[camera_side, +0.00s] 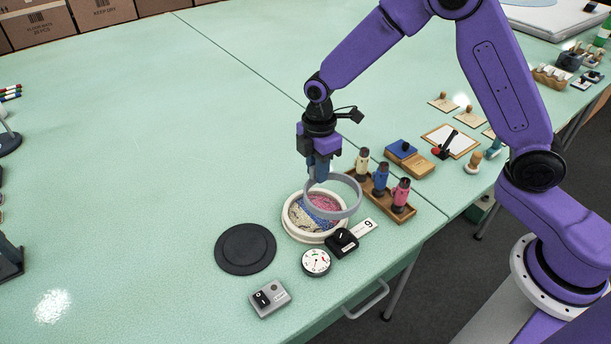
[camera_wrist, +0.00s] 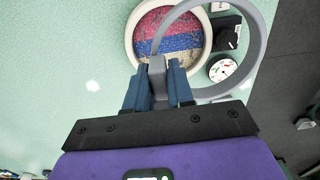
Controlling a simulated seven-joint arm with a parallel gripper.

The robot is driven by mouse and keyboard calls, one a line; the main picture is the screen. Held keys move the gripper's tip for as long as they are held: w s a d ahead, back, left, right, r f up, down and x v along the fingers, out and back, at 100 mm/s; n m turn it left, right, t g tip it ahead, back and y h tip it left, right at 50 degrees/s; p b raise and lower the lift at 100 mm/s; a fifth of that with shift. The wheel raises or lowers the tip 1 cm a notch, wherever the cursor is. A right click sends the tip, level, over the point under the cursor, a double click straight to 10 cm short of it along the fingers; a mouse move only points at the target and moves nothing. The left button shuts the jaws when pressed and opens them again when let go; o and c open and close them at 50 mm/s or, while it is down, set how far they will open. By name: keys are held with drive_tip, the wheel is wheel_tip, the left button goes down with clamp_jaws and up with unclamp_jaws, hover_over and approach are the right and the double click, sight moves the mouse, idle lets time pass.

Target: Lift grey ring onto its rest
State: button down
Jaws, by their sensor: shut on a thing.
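A grey ring (camera_side: 347,211) is held by its left edge in my gripper (camera_side: 318,178), which is shut on it. The ring is in the air, a little above and overlapping the right part of a round cream frame (camera_side: 286,226). In the wrist view the ring (camera_wrist: 264,45) extends to the right from my fingertips (camera_wrist: 158,72), and the frame (camera_wrist: 133,50) shows behind it. Inside the frame is tufting in pink, blue and beige bands. A dark round disc (camera_side: 245,248) lies flat on the table left of the frame. I cannot tell for sure that it is the rest.
A black clamp-like block (camera_side: 342,243) with a tag marked 9, a white dial (camera_side: 316,262) and a grey switch box (camera_side: 270,298) sit near the front edge. The table's left is mostly clear.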

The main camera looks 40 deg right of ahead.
drive_tip(key=s+d+r, duration=0.3)
drive_tip(key=s+r, duration=0.2)
drive_tip(key=s, duration=0.4)
drive_tip(key=s+a+f+m, duration=0.1)
drive_tip(key=s+a+m, duration=0.1)
drive_tip(key=a+m, duration=1.2)
drive_tip(key=w+a+f+m, duration=0.1)
drive_tip(key=w+f, duration=0.2)
drive_tip(key=w+a+f+m, duration=0.1)
drive_tip(key=w+f, duration=0.2)
drive_tip(key=w, duration=0.1)
drive_tip(key=w+a+f+m, duration=0.1)
drive_tip(key=w+f+m, duration=0.1)
drive_tip(key=w+f, duration=0.1)
drive_tip(key=shift+w+a+f, duration=0.1)
drive_tip(key=shift+w+f, duration=0.15)
drive_tip(key=shift+w, duration=0.35)
drive_tip(key=shift+w+a+f, duration=0.1)
drive_tip(key=shift+w+f, duration=0.05)
drive_tip(key=shift+f, duration=0.8)
drive_tip(key=shift+w+a+f, duration=0.1)
drive_tip(key=shift+f, duration=0.8)
drive_tip(key=shift+d+f, duration=0.1)
drive_tip(key=c, duration=1)
unclamp_jaws()
